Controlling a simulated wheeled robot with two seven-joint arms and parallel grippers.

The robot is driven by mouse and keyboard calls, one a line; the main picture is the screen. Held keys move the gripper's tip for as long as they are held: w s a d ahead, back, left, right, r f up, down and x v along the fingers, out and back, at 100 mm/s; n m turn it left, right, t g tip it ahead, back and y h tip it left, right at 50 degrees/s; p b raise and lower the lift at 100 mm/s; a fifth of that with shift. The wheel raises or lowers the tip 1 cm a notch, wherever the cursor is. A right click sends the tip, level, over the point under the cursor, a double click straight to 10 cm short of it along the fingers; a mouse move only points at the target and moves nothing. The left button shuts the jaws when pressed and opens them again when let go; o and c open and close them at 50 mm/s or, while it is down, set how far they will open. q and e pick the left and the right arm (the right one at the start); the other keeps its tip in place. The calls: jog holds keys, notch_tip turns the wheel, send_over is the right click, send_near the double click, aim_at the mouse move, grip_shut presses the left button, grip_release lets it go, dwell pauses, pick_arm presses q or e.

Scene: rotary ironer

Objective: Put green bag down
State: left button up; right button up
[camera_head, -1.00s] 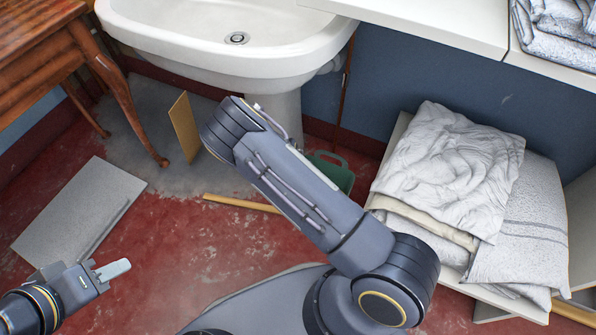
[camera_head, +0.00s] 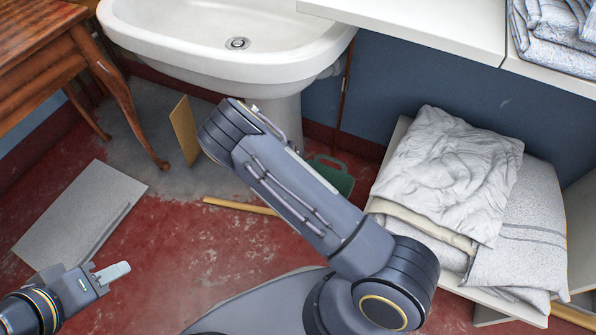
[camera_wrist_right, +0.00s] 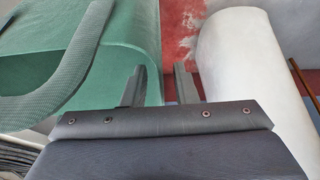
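The green bag (camera_head: 330,175) is partly hidden behind my right arm in the head view, low by the sink pedestal. In the right wrist view the green bag (camera_wrist_right: 125,50) fills the upper left, with its ribbed handle loop at the far left. My right gripper (camera_wrist_right: 160,85) is open, its two fingers apart. The right gripper is hidden in the head view. My left gripper (camera_head: 108,273) is at the lower left, away from the bag; its finger gap is not clear.
The white sink (camera_head: 200,45) stands on a pedestal, which rises close beside the right fingers in the wrist view (camera_wrist_right: 240,75). A wooden strip (camera_head: 240,206) and a grey panel (camera_head: 75,215) lie on the red floor. Folded linens (camera_head: 450,170) are at right.

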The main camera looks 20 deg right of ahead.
jog(key=p+v, duration=0.3)
jog(key=v, duration=0.7)
jog(key=shift+r+p, duration=0.35)
jog(key=shift+p, duration=0.05)
jog(key=shift+s+a, duration=0.1)
